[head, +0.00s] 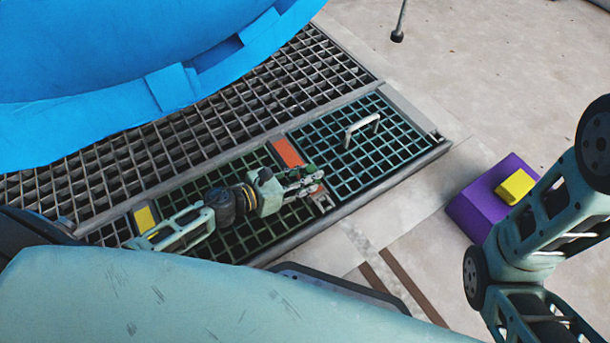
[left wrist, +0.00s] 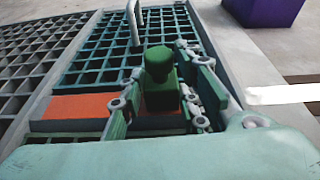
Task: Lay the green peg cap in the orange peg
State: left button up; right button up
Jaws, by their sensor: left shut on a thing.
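The green peg cap (left wrist: 160,85) stands upright between the fingers of my left gripper (left wrist: 165,100) in the left wrist view, a rounded knob on a square block. My left gripper (head: 308,180) is shut on it, and only a little green of the cap (head: 310,169) shows in the head view. The orange bar (head: 288,152), the only orange part in view, crosses the grating just beyond the gripper; it also shows left of the cap in the left wrist view (left wrist: 75,106). Whether the cap touches it is hidden. My right gripper is out of view.
A teal grate panel with a grey handle (head: 362,125) lies beyond the orange bar. A yellow block (head: 515,186) sits on a purple block (head: 478,208) at right. A large blue curved body (head: 110,70) fills the upper left. The pale floor between is clear.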

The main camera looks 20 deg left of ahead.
pick_arm(q)
jog(key=shift+f, duration=0.3)
jog(key=o, duration=1.2)
jog(key=shift+s+a, duration=0.1)
jog(key=v, duration=1.1)
jog(key=shift+s+a+r, duration=0.15)
jog(key=shift+s+a, duration=0.05)
jog(key=shift+s, duration=0.05)
